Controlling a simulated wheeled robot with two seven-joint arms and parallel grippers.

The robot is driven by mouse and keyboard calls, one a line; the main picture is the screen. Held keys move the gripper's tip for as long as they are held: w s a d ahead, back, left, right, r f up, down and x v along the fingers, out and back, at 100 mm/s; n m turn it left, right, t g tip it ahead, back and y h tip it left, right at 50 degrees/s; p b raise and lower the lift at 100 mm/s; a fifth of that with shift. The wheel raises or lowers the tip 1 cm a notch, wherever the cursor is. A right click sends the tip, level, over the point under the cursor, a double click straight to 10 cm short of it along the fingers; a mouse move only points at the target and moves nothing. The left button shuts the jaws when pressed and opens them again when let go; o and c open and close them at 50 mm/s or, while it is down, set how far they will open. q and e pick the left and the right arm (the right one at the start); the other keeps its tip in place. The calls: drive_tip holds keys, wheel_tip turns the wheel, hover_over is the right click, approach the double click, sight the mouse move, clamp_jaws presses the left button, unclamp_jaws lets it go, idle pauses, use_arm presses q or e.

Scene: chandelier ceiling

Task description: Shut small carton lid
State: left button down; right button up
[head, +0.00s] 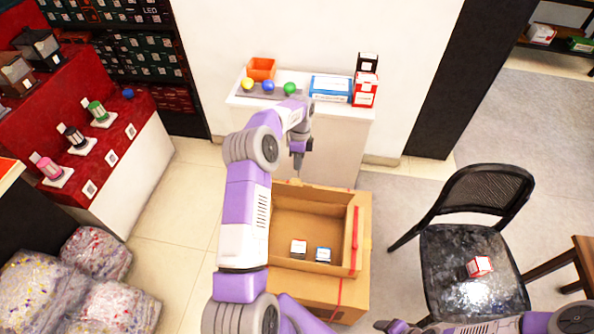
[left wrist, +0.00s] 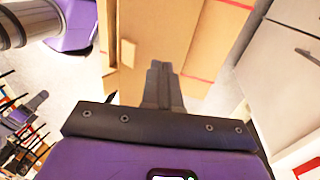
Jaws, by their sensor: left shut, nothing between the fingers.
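The open cardboard carton (head: 312,287) stands in the lower middle of the head view. My left gripper (head: 297,163) is just beyond the carton's back edge. In the left wrist view its fingers (left wrist: 160,80) are together and empty, over brown cardboard (left wrist: 165,35). I cannot tell whether they touch it. My right gripper (head: 388,326) is partly visible, low and right of the carton.
A white counter (head: 330,150) with coloured balls and boxes stands behind the carton. A black chair (head: 455,245) with a red and white box (head: 480,266) is on the right. Wrapped bundles (head: 100,265) and a red display stand are on the left.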

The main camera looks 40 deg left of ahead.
use_arm(q)
drive_tip(key=shift+s+d+f, duration=0.25)
drive_tip(key=shift+s+d, duration=0.05)
drive_tip(key=shift+s, duration=0.2)
drive_tip(key=shift+s+d+f, duration=0.2)
drive_tip(key=shift+s+d, duration=0.1)
drive_tip(key=shift+s, duration=0.2)
use_arm(e)
drive_tip(key=shift+f, duration=0.3)
use_arm(q)
drive_tip(key=shift+d+f+b, duration=0.1)
drive_tip(key=shift+b, duration=0.2)
use_arm(e)
drive_tip(key=shift+s+f, duration=0.1)
